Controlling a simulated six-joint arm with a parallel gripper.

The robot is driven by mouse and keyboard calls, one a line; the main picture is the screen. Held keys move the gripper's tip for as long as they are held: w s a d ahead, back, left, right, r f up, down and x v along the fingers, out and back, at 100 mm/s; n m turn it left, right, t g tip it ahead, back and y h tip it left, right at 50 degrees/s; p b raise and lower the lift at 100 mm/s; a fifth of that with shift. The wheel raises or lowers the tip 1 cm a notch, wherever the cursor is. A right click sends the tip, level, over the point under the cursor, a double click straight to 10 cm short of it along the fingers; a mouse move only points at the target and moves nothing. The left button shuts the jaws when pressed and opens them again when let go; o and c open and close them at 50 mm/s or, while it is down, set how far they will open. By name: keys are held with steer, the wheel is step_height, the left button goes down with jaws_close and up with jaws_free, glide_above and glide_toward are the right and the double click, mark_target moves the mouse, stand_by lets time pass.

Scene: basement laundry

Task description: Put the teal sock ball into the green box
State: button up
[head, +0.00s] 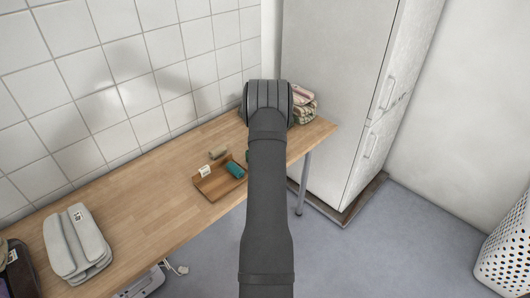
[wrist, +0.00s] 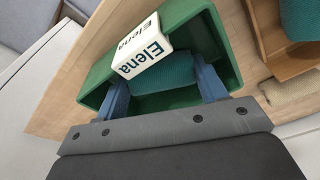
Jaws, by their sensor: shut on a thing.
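The green box (wrist: 96,82) fills the middle of the wrist view and bears a white "Elena" label (wrist: 143,50). The teal sock ball (wrist: 165,76) is between the blue fingers of my gripper (wrist: 162,92), which is shut on it. The ball appears within the green box's rim; whether it touches the floor of the box I cannot tell. The label hides part of the ball. In the head view my arm hides the gripper, the held ball and nearly all of the green box.
A brown wooden tray (head: 209,190) with another teal roll (head: 235,170) stands beside the green box. A small beige roll (head: 218,153) lies behind it. The table middle is clear.

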steer(key=o, duration=1)
step_height(320, 180, up, 12)
steer(key=s, duration=0.1)
steer(key=shift+s+d, duration=0.3)
steer(key=shift+s, duration=0.05)
steer(key=f, duration=0.4)
steer(key=w+f, duration=0.1)
steer(key=f, duration=0.7)
steer(key=shift+w+a, duration=0.3)
step_height(320, 180, up, 2)
steer(key=shift+r, duration=0.8)
